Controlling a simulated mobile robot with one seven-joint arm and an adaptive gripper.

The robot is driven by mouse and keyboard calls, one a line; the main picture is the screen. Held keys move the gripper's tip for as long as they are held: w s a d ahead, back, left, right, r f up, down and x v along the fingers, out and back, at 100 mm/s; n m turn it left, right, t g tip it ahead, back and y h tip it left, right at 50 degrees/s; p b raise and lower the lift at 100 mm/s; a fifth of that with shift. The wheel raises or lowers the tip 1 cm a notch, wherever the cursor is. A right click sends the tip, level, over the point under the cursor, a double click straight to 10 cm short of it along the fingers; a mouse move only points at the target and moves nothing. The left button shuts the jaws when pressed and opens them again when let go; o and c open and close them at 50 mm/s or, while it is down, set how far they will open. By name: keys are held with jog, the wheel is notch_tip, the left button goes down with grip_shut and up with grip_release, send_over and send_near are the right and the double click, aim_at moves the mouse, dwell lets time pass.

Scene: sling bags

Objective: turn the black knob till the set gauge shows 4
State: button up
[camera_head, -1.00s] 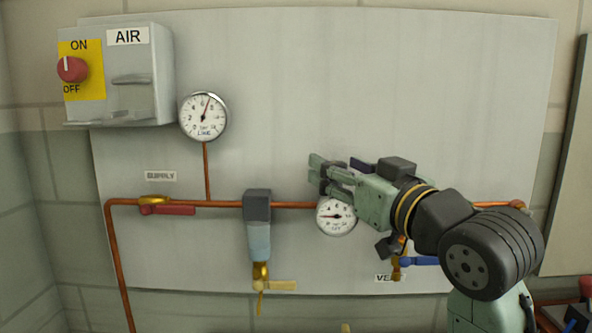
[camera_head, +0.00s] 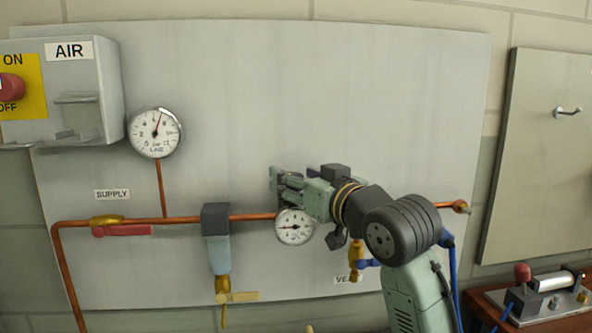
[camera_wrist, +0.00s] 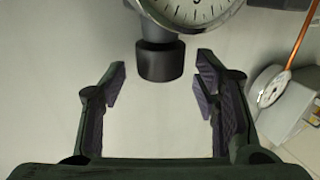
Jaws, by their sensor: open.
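The black knob (camera_wrist: 160,62) shows in the wrist view, below the set gauge's rim, on a dark stem. My gripper (camera_wrist: 161,82) is open, with one finger on each side of the knob's line and a gap to both. The knob sits near the fingertips; I cannot tell how deep between them. In the head view my gripper (camera_head: 276,180) covers the knob. The set gauge (camera_head: 295,227) hangs just below my gripper there, its needle pointing left, its numbers too small to read surely. Its dial (camera_wrist: 188,8) is cut off in the wrist view.
The LINE gauge (camera_head: 155,132) stands upper left on the grey board (camera_head: 330,90). A copper pipe (camera_head: 185,219) runs across, with a red-handled supply valve (camera_head: 122,230), a filter bowl (camera_head: 218,248) and a blue-handled valve (camera_head: 358,262). The board above my gripper is bare.

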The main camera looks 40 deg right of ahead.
jog(key=shift+w, duration=0.35)
jog(key=shift+c, duration=0.5)
jog(key=c, duration=1.1)
